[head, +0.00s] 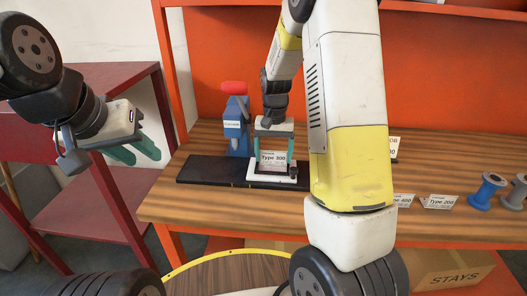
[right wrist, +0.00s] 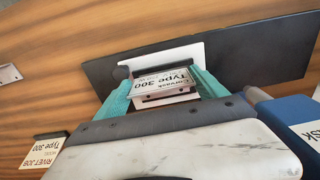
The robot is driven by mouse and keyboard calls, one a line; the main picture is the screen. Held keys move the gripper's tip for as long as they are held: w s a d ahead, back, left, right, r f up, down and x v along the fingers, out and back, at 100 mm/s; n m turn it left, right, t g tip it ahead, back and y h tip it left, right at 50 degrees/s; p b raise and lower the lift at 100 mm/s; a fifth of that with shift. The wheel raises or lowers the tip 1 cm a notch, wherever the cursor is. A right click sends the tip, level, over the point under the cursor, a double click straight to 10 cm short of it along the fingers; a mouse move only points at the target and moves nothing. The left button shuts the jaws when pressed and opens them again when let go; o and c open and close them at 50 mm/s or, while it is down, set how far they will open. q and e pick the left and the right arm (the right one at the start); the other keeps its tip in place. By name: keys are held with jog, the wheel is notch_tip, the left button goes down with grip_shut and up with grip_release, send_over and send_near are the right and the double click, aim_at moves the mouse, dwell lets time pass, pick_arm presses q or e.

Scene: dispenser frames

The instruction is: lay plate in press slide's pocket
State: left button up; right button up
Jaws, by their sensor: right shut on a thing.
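My right gripper (head: 275,158) is shut on the plate (head: 272,157), a small pale plate marked "Type 300". In the right wrist view the plate (right wrist: 163,83) sits between the teal fingers with its print upside down. It is over the white press slide (head: 272,182), which also shows in the right wrist view (right wrist: 188,52). I cannot tell whether plate and slide touch, and the pocket is not clearly seen. The blue press (head: 236,132) with a red handle stands just left of the right gripper. My left gripper (head: 142,154) is open and empty, left of the bench.
The black base (head: 212,170) under the slide lies on the wooden bench (head: 350,215). A dark knob (head: 293,170) stands at the slide's right. Blue and grey spools (head: 486,190) and label cards (head: 439,202) are at the right. A cardboard box (head: 450,267) is below.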

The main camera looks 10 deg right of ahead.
aim_at(272, 161)
jog(key=shift+w, duration=0.55)
jog(key=shift+w+f, duration=0.1)
jog(key=shift+f, duration=1.7)
jog(key=shift+f, duration=0.1)
jog(key=o, duration=1.1)
